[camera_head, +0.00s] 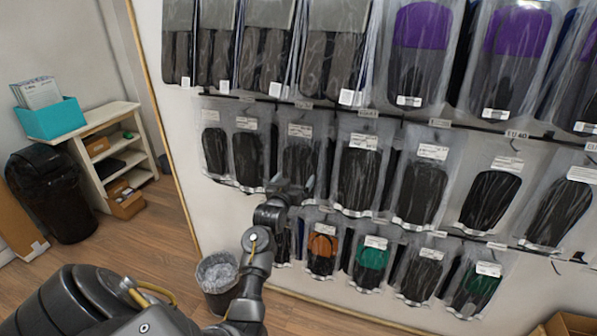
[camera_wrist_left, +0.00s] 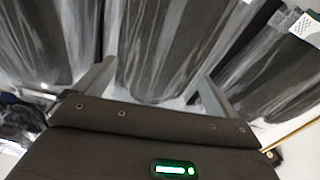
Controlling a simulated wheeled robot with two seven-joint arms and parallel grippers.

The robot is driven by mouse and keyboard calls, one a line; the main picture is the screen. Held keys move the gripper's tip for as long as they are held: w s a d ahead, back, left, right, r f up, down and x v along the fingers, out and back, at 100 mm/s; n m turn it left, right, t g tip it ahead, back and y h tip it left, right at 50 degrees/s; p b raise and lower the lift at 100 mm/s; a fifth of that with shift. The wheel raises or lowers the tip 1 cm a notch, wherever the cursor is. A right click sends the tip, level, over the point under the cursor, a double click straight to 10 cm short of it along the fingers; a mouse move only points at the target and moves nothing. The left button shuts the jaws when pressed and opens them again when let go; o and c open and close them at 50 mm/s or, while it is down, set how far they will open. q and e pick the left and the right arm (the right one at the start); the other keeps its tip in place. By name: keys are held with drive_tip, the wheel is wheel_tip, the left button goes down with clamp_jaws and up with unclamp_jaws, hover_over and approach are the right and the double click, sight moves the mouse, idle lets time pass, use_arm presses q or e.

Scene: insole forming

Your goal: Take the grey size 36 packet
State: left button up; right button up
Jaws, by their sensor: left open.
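Grey-topped packets in clear wrap, such as this grey packet (camera_head: 262,48), hang in the top row at the left; their size labels are too small to read. I cannot tell which packet is size 36. My left gripper (camera_head: 295,188) is at the lower part of a dark packet (camera_head: 300,150) in the middle row, third from the left, and partly covers it. In the left wrist view the open jaws (camera_wrist_left: 155,90) stand on either side of a dark wrapped packet (camera_wrist_left: 155,45). Whether they touch it is unclear. My right gripper is not in view.
Purple-topped packets (camera_head: 422,27) hang at upper right, and orange (camera_head: 322,250) and green ones (camera_head: 373,258) in the bottom row. Neighbouring packets hang close on both sides. A waste bin (camera_head: 217,280) stands below; a shelf unit (camera_head: 115,155) and black bin (camera_head: 55,195) are at left.

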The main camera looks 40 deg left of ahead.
use_arm(q)
drive_tip(key=shift+x, duration=1.3)
drive_tip(key=c, duration=1.1)
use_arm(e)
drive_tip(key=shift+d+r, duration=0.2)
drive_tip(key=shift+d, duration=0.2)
use_arm(q)
drive_tip(key=shift+r, duration=0.1)
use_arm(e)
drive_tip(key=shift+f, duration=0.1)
